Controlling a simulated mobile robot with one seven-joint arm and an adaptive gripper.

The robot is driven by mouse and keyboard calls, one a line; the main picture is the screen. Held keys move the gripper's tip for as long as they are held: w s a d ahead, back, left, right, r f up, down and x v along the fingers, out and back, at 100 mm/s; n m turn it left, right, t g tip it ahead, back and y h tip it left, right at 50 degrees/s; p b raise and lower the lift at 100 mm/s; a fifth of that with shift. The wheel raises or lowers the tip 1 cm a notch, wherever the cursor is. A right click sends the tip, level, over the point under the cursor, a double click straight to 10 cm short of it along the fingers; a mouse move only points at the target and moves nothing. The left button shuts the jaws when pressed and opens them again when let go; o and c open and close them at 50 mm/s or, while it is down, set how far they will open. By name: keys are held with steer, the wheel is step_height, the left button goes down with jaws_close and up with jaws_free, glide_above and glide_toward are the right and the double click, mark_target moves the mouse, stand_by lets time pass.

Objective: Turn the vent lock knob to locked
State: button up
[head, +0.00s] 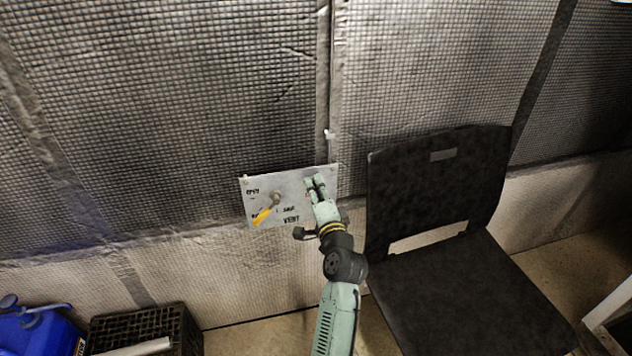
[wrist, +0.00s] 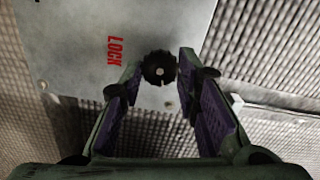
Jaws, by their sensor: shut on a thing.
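The vent lock knob is a small round black knob (wrist: 160,68) with a pale centre, on the grey metal panel (wrist: 72,60) beside a red LOCK label (wrist: 115,48). The panel (head: 294,184) also shows in the head view, mounted on the wall. My gripper (head: 315,182) reaches the panel's right part and hides the knob there. In the wrist view my gripper (wrist: 161,72) has one finger on each side of the knob and is shut on it. The knob's exact turn position is not readable.
A yellow-handled lever (head: 264,214) sits on the panel's left part, near VENT lettering. A black chair (head: 435,195) stands close to the right of my arm. A black crate (head: 140,328) and a blue container (head: 40,332) stand low at the left.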

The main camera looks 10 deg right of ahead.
steer(key=shift+r+m+p, duration=0.1)
steer(key=shift+m+p, duration=1.65)
steer(key=shift+m, duration=0.45)
steer(key=o, duration=1.2)
steer(key=shift+f, duration=0.2)
steer(key=s, duration=1.2)
